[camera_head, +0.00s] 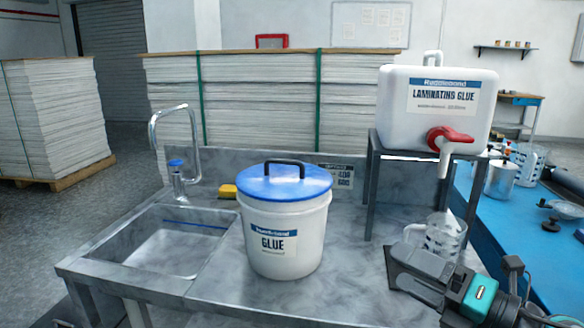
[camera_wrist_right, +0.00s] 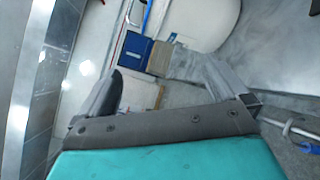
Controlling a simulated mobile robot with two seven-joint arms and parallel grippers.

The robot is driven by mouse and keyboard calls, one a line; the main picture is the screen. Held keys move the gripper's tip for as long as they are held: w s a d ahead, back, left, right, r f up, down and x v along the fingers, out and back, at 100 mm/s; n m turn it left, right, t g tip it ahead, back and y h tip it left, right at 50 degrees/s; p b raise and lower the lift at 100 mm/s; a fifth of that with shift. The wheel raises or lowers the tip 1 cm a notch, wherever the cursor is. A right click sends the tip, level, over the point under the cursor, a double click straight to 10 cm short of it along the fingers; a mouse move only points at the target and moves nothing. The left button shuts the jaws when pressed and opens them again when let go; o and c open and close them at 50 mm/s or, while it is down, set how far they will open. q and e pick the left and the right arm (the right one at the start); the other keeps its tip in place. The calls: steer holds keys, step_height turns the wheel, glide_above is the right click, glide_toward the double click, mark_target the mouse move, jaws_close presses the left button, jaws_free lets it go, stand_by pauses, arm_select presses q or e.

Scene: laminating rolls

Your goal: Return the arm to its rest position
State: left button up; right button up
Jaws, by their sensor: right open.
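My right gripper (camera_head: 402,258) comes in from the lower right in the head view, low in front of the glue stand. Its two fingers are spread with nothing between them. In the right wrist view the open fingers (camera_wrist_right: 165,85) show above the teal gripper body. A clear measuring jug (camera_head: 445,236) stands just behind the gripper, below the red tap of the laminating glue container (camera_head: 437,100); the gripper partly hides it, and I cannot tell whether they touch. My left gripper is not in view.
A white glue bucket (camera_head: 285,230) with a closed blue lid stands on the metal counter, left of the gripper. A sink (camera_head: 165,243) with a tap is further left. The dark stand (camera_head: 372,190) rises behind the gripper. A blue table (camera_head: 530,240) with cups is at right.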

steer(key=s+d+f+m+h, duration=0.1)
steer(key=d+f+m+h, duration=0.15)
steer(key=m+h, duration=0.4)
steer(key=s+d+f+m+t+h, duration=0.1)
steer(key=d+f+m+h, duration=0.2)
steer(key=m, duration=0.6)
steer(key=s+d+f+m+h, duration=0.1)
steer(key=f+m+h, duration=0.35)
steer(key=m, duration=0.25)
steer(key=s+a+f+m+g+y, duration=0.1)
steer(key=s+a+f+m+g, duration=0.25)
steer(key=s+f+g, duration=0.4)
steer(key=s+a+f+m+g+y, duration=0.15)
steer(key=s+f+m+g, duration=0.3)
steer(key=s, duration=0.65)
arm_select(q)
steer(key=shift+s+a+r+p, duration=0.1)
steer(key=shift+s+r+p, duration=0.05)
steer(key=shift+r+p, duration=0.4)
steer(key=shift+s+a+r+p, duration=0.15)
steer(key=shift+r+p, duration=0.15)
steer(key=shift+p, duration=0.3)
arm_select(e)
steer(key=w+a+f+t+y, duration=0.1)
steer(key=w+a+f+t, duration=0.2)
steer(key=w+f+t, duration=0.4)
steer(key=shift+w+a+f+t, duration=0.2)
steer(key=shift+w+f+t, duration=0.05)
steer(key=shift+t, duration=0.35)
